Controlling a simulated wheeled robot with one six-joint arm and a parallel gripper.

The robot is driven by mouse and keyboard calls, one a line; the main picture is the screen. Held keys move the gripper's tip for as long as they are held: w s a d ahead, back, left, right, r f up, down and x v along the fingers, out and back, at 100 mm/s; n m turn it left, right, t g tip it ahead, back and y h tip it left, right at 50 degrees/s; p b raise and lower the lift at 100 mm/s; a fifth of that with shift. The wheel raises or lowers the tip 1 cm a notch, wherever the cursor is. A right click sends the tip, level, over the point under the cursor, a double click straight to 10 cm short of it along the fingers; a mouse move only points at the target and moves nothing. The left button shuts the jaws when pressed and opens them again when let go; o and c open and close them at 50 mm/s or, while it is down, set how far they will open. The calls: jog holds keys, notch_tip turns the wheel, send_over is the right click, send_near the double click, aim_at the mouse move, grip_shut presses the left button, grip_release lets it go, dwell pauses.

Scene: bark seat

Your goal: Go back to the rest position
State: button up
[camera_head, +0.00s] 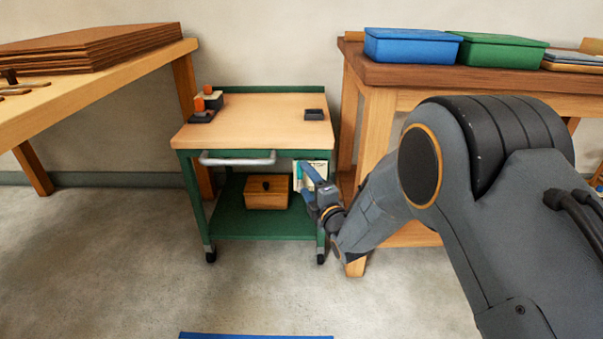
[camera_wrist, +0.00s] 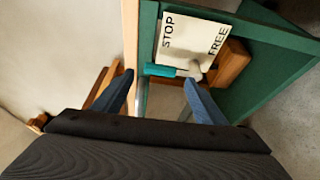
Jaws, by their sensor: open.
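My gripper (camera_head: 306,179) is in front of the right end of the green cart (camera_head: 265,224) in the head view. In the wrist view its two blue fingers (camera_wrist: 158,78) are spread apart, with nothing held between them. A pale card (camera_wrist: 196,43) marked STOP and FREE is on the cart, just beyond the fingertips. A lever with a teal grip (camera_wrist: 160,70) is at the card's lower edge; its grip end lies on the STOP side. The fingers look apart from the lever, but the depth gap is hard to tell. My arm is stretched out, not folded.
The cart's top holds orange-topped items (camera_head: 201,104) and a small dark tray (camera_head: 314,114). A wooden box (camera_head: 266,192) sits on its lower shelf. A bench with blue (camera_head: 412,47) and green bins (camera_head: 498,52) stands right, close behind my arm. The floor in front is open.

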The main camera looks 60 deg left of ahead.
jog(key=shift+d, duration=0.55)
